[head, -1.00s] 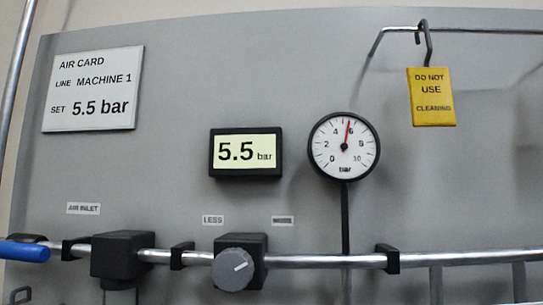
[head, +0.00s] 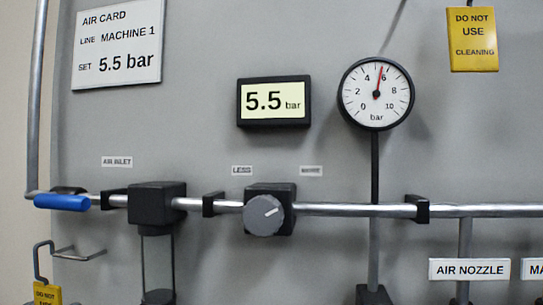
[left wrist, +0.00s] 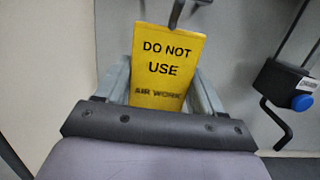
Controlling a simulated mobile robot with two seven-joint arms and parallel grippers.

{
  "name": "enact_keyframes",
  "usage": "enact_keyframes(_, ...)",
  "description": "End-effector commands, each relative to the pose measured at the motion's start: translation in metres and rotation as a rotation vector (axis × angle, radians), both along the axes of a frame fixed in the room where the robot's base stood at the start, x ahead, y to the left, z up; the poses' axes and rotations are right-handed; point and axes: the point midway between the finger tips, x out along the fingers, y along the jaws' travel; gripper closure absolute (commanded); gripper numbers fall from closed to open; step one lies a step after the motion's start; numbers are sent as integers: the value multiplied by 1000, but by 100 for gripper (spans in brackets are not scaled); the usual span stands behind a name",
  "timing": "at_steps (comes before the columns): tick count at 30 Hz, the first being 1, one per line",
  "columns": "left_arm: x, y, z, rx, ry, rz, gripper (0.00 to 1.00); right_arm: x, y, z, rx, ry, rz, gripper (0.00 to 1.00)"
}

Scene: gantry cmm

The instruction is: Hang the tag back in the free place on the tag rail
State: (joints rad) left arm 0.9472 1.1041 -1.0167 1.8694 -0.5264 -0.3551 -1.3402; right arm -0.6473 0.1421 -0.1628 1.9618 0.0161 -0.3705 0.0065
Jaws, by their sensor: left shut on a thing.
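In the left wrist view my left gripper (left wrist: 160,92) is shut on a yellow tag (left wrist: 168,62) reading "DO NOT USE" and, fainter, "AIR WORK". The tag lies between the two grey fingers, with a metal hook (left wrist: 177,12) at its top edge. In the head view a yellow tag (head: 46,294) on a bent wire hook shows at the lower left, cut off by the frame; I cannot tell whether it is the held one. Another yellow tag (head: 473,42), reading "CLEANING", is at the upper right. The rail above it is out of frame. My right gripper is not in view.
A bent metal peg (head: 78,253) sticks out at the lower left. A pipe (head: 335,210) with a blue lever (head: 62,202) and a grey knob (head: 264,215) crosses the panel. A gauge (head: 376,94) and display (head: 274,101) stand above it. A black box (left wrist: 287,85) is right in the wrist view.

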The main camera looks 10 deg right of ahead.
Motion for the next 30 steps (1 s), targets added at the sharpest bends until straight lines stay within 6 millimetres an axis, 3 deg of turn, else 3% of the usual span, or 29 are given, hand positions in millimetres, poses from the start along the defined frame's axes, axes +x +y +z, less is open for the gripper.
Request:
enact_keyframes(21,-48,17,-1,1,0,1,52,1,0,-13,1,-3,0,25)
enact_keyframes(30,-53,18,0,0,0,-1,52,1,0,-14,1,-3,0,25)
